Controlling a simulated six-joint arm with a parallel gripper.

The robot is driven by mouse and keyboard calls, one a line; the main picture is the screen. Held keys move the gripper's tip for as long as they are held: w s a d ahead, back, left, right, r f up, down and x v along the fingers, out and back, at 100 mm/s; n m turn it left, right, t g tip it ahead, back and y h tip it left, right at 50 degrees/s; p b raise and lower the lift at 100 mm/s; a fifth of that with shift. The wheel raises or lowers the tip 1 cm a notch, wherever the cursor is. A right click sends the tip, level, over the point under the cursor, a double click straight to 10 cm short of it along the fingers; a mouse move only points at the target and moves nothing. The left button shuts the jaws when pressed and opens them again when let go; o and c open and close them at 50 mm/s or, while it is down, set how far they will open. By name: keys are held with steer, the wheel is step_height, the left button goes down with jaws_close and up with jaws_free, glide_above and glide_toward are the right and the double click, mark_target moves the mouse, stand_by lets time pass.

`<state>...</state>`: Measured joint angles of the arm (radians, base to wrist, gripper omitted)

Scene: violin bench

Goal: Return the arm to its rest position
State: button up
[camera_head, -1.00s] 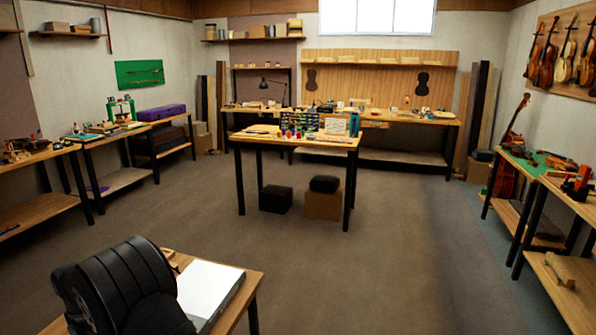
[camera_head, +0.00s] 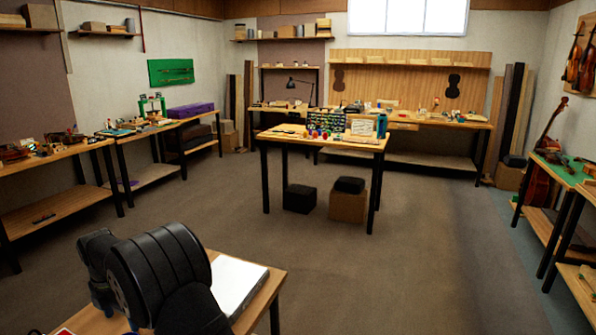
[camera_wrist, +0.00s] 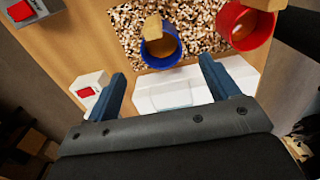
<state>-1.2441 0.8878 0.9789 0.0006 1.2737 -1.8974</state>
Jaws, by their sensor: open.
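My gripper (camera_wrist: 160,85) is open in the wrist view, its two blue fingers apart with nothing held between them. Beyond the fingertips are a blue cup (camera_wrist: 160,50) and a red cup (camera_wrist: 245,28), both on or beside a speckled mat (camera_wrist: 195,55). A white block-like object (camera_wrist: 175,92) lies below the blue cup, between and behind the fingers. In the head view my arm shows as a black shape at the lower left, and the gripper itself is not visible there.
A small white box with a red top (camera_wrist: 88,92) sits left of the gripper on the wooden surface (camera_wrist: 85,45). In the head view a white slab (camera_head: 238,285) lies on the near bench. A central table (camera_head: 330,139) stands beyond open floor (camera_head: 420,250).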

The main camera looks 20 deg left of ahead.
step_height(320, 180, down, 10)
steer(key=shift+r, duration=0.1)
step_height(320, 180, up, 11)
steer(key=s+d+r+m, duration=0.5)
steer(key=s+d+m, duration=0.25)
steer(key=m, duration=1.05)
steer(key=s+a+f, duration=0.4)
steer(key=s, duration=0.2)
steer(key=shift+a, duration=0.2)
stand_by(0.4)
steer(key=w+d+r+n, duration=0.1)
steer(key=w+r+n, duration=0.1)
steer(key=w+n, duration=0.4)
steer(key=shift+w+d+r, duration=0.2)
steer(key=shift+w+r, duration=0.1)
steer(key=shift+w, duration=0.75)
